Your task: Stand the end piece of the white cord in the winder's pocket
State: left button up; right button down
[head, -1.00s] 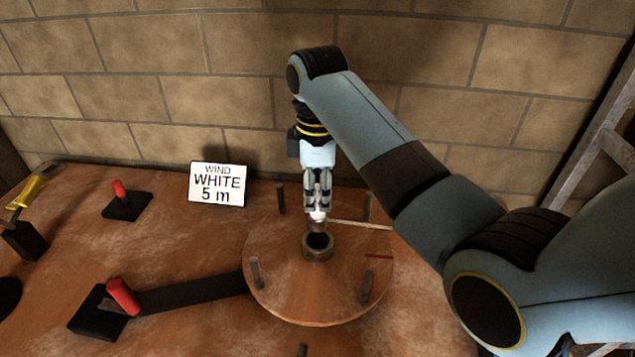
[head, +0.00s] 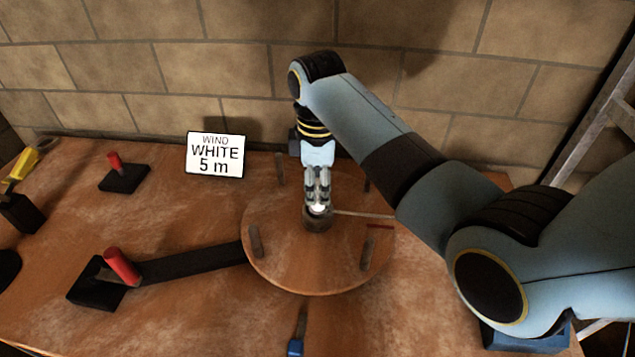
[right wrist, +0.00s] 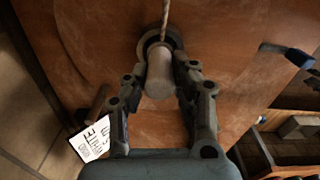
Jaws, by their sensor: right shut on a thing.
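The winder is a round brown disc (head: 290,270) with upright pegs and a ring-shaped pocket (head: 318,224) at its middle. My right gripper (head: 318,205) is shut on the white end piece (head: 318,209), right at the pocket's mouth. In the right wrist view the pale end piece (right wrist: 160,75) is between the fingers, overlapping the dark pocket ring (right wrist: 144,45). How far it is inside is hidden. The white cord (head: 362,215) runs right from the pocket area; it also shows in the right wrist view (right wrist: 166,14). My left gripper is out of view.
A sign reading WIND WHITE 5 m (head: 215,155) stands behind the disc. A dark crank arm with a red handle (head: 122,266) is at left. Another red-handled block (head: 122,175) and a yellow-topped item (head: 22,165) are farther left. A brick wall closes the back.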

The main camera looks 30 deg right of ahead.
jog(key=c, duration=1)
grip_release()
notch_tip(320, 180, up, 8)
jog(key=shift+f, duration=0.25)
